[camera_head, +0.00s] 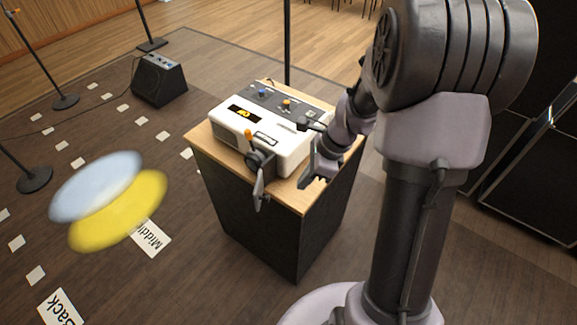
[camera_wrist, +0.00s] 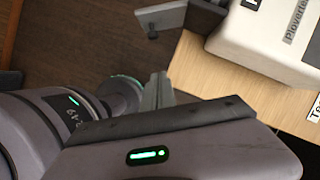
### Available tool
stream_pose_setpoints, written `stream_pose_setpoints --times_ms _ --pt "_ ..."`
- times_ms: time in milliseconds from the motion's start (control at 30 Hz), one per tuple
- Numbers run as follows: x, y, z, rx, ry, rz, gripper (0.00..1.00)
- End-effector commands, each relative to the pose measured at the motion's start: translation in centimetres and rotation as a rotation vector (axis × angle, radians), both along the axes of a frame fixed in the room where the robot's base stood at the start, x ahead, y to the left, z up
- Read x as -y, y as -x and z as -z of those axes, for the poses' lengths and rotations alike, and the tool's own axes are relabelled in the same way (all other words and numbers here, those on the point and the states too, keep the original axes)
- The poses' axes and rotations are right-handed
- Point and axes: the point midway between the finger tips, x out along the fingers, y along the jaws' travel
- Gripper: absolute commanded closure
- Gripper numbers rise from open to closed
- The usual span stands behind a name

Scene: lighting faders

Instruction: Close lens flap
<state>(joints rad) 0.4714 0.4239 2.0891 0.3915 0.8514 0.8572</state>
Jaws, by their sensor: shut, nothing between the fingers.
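A white lighting box (camera_head: 290,150) sits on a wood-topped stand, with a dark lens barrel (camera_head: 262,162) at its front. The lens flap (camera_head: 259,190), a thin grey plate, stands edge-on below and in front of the barrel, apparently swung away from it. In the wrist view, the flap (camera_wrist: 160,17) shows at the top, with a small dark knob under it. My gripper (camera_head: 303,183) is shut and empty, to the right of the flap and apart from it. Its fingers (camera_wrist: 157,90) point up toward the flap in the wrist view, with a gap between.
The box has an orange-topped lever (camera_head: 248,135) beside the lens and knobs on its rear panel. The wooden top (camera_head: 212,146) has little free room around the box. Blurred pale blue (camera_head: 90,183) and yellow (camera_head: 118,212) light spots show at left. A black speaker (camera_head: 159,80) stands behind.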

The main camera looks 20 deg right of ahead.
Motion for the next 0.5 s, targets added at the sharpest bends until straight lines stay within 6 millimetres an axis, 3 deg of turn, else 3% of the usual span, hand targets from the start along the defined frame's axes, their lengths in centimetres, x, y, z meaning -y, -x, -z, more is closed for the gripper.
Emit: stream_pose_setpoints --times_ms 33,333,500 --pt "-0.5 -0.1 1.7 -0.002 0.000 -0.004 1.00" --pt "-2.8 -1.2 7.7 -0.002 0.000 -0.007 1.00" --pt "-5.2 -2.5 7.1 0.002 0.003 -0.010 1.00"
